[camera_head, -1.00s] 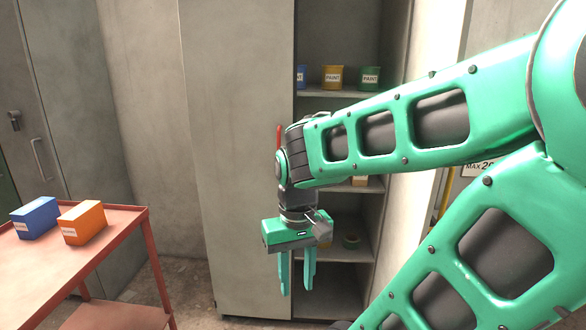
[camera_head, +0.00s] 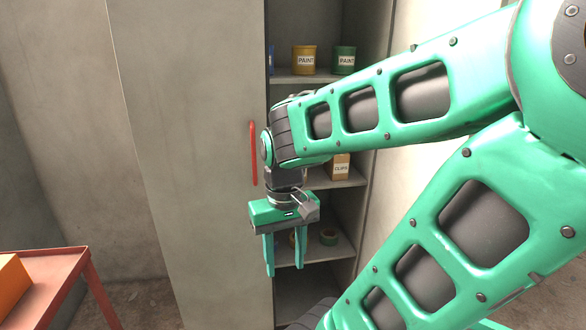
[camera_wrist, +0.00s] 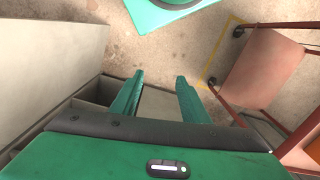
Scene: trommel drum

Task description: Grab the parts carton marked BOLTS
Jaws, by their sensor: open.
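I see no carton marked BOLTS in these views. A small tan carton marked CLIPS (camera_head: 340,167) stands on a middle shelf of the open cabinet, partly behind my arm. My gripper (camera_head: 285,270) points down with its fingers apart and nothing between them, in front of the cabinet. In the wrist view my gripper (camera_wrist: 158,82) is also open and empty, above the floor. My arm hides much of the middle shelves.
A grey door with a red handle (camera_head: 254,153) covers the left side. A red cart (camera_head: 50,285) carries an orange box (camera_head: 12,288).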

